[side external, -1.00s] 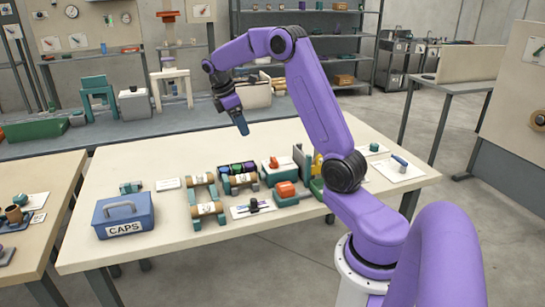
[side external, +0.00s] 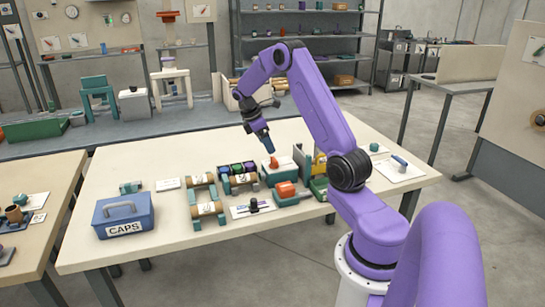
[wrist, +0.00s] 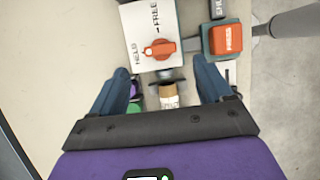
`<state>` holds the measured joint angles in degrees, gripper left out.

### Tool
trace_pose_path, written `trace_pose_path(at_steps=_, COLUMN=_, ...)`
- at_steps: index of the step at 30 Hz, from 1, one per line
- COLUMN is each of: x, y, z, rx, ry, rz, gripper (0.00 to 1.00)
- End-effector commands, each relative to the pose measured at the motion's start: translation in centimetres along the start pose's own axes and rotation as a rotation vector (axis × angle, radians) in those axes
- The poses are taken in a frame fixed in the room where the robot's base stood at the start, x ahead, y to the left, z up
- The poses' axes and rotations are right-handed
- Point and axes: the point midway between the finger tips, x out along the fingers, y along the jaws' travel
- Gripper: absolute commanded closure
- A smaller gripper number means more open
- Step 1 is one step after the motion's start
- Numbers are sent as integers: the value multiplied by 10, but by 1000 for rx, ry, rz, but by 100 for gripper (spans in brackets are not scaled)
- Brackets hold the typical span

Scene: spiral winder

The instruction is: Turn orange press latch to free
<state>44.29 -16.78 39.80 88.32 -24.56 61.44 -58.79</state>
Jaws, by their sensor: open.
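The orange latch (wrist: 159,49) is a small knob on a white plate (wrist: 138,20) marked HELD and FREE. Its bar lies roughly crosswise in the wrist view, with a small pale mark at its left end, toward the HELD label. In the side view the latch (side external: 274,162) sits on its block near the table's middle. My gripper (wrist: 160,78) is open and empty, its blue fingers spread to either side below the latch in the wrist view. In the side view my gripper (side external: 269,149) points down just above the latch; contact is not visible.
An orange PRESS button (wrist: 226,38) on a teal base stands close to the plate's right. A rack of coloured spools (side external: 237,170) and brown rollers (side external: 207,209) stand to the left. A blue CAPS box (side external: 124,215) is at the left. The table's back edge is clear.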

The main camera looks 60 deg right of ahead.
Motion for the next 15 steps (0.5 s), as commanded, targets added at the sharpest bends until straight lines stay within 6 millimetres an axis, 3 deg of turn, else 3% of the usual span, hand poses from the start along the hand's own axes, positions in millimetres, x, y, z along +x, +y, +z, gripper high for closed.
trace_pose_path(at_steps=6, x=40, y=-1, z=0, rx=-1, ry=-1, rz=-4, gripper=21)
trace_pose_path(at_steps=15, x=67, y=0, z=0, rx=-1, ry=0, rz=-1, gripper=21)
